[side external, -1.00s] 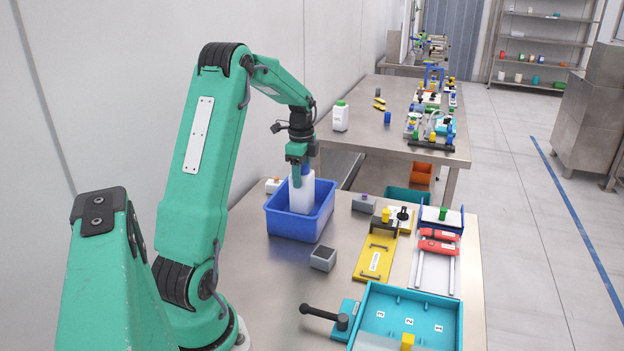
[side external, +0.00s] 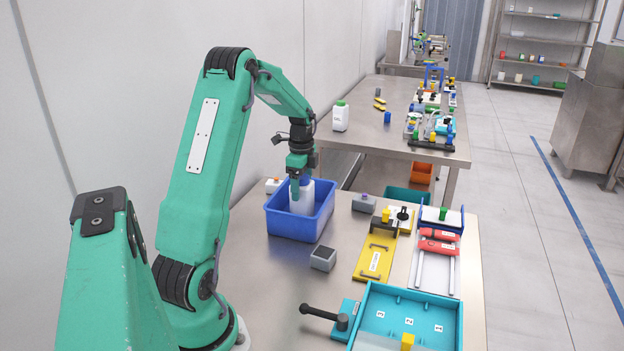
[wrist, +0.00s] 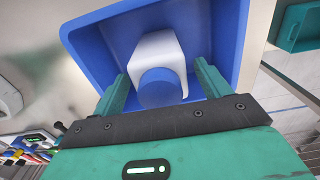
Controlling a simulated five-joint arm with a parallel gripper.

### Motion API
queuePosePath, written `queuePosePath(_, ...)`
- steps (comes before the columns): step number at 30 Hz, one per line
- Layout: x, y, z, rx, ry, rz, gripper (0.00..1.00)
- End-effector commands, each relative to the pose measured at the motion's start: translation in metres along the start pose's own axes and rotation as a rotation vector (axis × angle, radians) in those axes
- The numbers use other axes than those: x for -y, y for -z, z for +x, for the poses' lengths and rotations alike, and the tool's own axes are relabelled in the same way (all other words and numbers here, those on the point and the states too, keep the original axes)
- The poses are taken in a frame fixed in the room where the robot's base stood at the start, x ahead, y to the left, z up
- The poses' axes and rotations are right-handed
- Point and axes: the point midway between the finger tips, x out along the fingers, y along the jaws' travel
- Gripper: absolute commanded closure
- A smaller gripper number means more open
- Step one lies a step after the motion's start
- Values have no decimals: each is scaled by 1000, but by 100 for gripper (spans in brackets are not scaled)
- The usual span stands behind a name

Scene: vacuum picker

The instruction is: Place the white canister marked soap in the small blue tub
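The white canister with a blue cap stands roughly upright inside the small blue tub (side external: 296,228). In the side view the canister (side external: 304,200) is partly hidden by my gripper and the tub wall. In the wrist view its white body (wrist: 156,52) and round blue cap show between my fingers. My gripper (side external: 300,193) reaches down into the tub, with one finger on each side of the canister. In the wrist view my gripper (wrist: 160,70) looks open, with narrow gaps beside the canister. The soap marking cannot be seen.
A grey block (side external: 323,258) stands in front of the tub, and a grey box (side external: 365,204) stands to its right. A yellow plate (side external: 376,262) and a teal tray (side external: 430,318) lie further right. Bare steel table lies left of the grey block.

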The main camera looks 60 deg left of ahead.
Motion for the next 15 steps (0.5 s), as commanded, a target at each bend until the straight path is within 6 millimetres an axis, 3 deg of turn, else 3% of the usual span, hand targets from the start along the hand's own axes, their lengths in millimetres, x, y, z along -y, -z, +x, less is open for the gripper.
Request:
queuePosePath(8, 0, 0, -3, 0, 2, 0, 24)
queuePosePath(15, 1, 0, -22, 0, 4, 0, 24)
